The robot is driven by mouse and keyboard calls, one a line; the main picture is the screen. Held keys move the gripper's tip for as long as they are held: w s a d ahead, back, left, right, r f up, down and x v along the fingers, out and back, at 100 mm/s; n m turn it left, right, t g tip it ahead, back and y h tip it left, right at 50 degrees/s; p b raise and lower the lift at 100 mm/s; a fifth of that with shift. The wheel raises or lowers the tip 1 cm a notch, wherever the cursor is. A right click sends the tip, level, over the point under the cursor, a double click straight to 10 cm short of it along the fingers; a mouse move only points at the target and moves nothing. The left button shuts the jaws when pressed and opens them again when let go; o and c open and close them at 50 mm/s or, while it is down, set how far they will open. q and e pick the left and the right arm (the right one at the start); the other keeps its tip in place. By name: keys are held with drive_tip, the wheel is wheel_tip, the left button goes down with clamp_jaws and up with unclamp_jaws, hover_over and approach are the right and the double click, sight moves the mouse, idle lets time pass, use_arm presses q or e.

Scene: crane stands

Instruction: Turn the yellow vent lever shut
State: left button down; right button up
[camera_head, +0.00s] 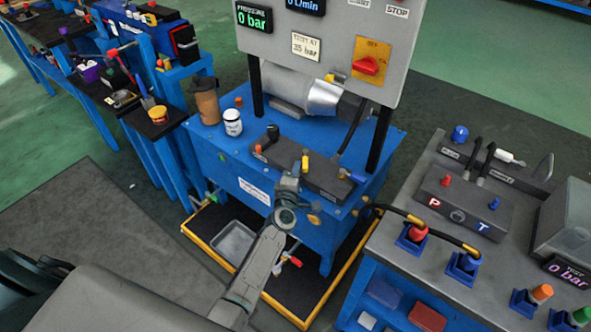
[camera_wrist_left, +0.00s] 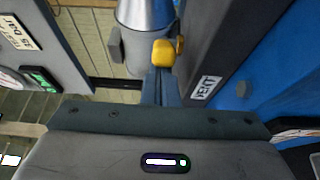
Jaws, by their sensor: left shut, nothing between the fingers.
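The yellow vent lever (camera_head: 305,163) stands on the dark valve block (camera_head: 325,178) on top of the blue pump stand. In the left wrist view the lever's yellow end (camera_wrist_left: 164,53) shows just beyond my fingertips, beside a label reading VENT (camera_wrist_left: 207,87). My left gripper (camera_head: 297,170) is shut and empty, with its tips right at the lever. I cannot tell whether they touch it. The lever's lower part is hidden behind the fingers in the wrist view. My right gripper is not in view.
The grey panel (camera_head: 320,45) with a red knob (camera_head: 368,66) rises behind the block. An orange-tipped lever (camera_head: 258,149) and a blue-tipped one (camera_head: 357,178) flank the vent lever. A white bottle (camera_head: 232,122) and brown cup (camera_head: 205,103) stand left. A bench (camera_head: 400,262) with hoses is at right.

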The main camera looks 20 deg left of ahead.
sight(318, 176)
use_arm(q)
drive_tip(key=shift+w+d, duration=0.15)
drive_tip(key=shift+d, duration=0.6)
drive_tip(key=shift+w+d, duration=0.15)
drive_tip(key=shift+d, duration=0.55)
drive_tip(key=shift+w+d, duration=0.3)
drive_tip(key=shift+d, duration=0.25)
drive_tip(key=shift+w+d, duration=0.25)
drive_tip(key=shift+d, duration=0.25)
drive_tip(key=shift+w+d, duration=0.5)
drive_tip(key=shift+d, duration=0.05)
